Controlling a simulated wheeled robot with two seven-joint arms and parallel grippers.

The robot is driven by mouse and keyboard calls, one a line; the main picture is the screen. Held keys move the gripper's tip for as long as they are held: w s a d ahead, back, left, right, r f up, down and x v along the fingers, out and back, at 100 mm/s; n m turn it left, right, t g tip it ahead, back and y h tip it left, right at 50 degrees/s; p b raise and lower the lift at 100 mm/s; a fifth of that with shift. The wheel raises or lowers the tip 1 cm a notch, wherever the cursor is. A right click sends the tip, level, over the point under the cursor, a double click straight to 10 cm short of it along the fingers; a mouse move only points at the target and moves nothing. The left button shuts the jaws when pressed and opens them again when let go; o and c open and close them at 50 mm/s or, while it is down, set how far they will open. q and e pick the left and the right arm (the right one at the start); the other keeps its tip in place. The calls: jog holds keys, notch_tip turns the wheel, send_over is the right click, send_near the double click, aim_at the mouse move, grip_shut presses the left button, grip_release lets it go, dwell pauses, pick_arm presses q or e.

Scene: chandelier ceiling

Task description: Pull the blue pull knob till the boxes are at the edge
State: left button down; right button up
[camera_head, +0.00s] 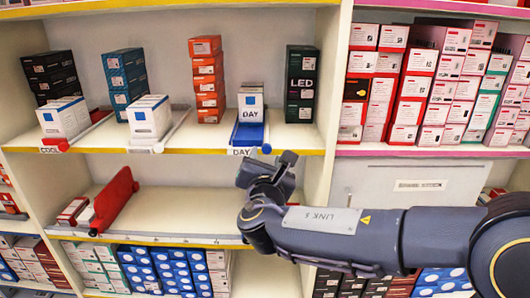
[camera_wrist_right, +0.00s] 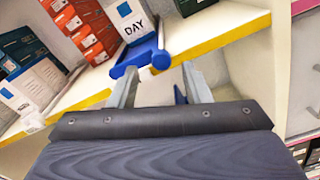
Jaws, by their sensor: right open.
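The blue pull knob (camera_head: 266,149) sits at the front of a blue pusher tray (camera_head: 247,133) on the upper shelf. White boxes marked DAY (camera_head: 250,103) stand on this tray, back from the shelf edge. In the right wrist view the knob (camera_wrist_right: 160,60) is just beyond the fingertips, roughly between their lines. The tray (camera_wrist_right: 137,53) and a DAY box (camera_wrist_right: 130,18) show behind it. My right gripper (camera_wrist_right: 160,80) is open and empty, just in front of the yellow shelf edge. In the head view its fingers are mostly hidden by my wrist. My left gripper is not in view.
Orange boxes (camera_head: 207,80) and dark LED boxes (camera_head: 300,85) stand beside the DAY boxes. White boxes on a grey tray (camera_head: 171,128) stand to the left. The yellow shelf edge (camera_head: 200,151) runs below. The lower shelf has free room right of a red divider (camera_head: 115,199).

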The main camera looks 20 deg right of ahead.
aim_at(267, 150)
jog(key=shift+x, duration=1.6)
jog(key=shift+s, duration=0.1)
grip_shut()
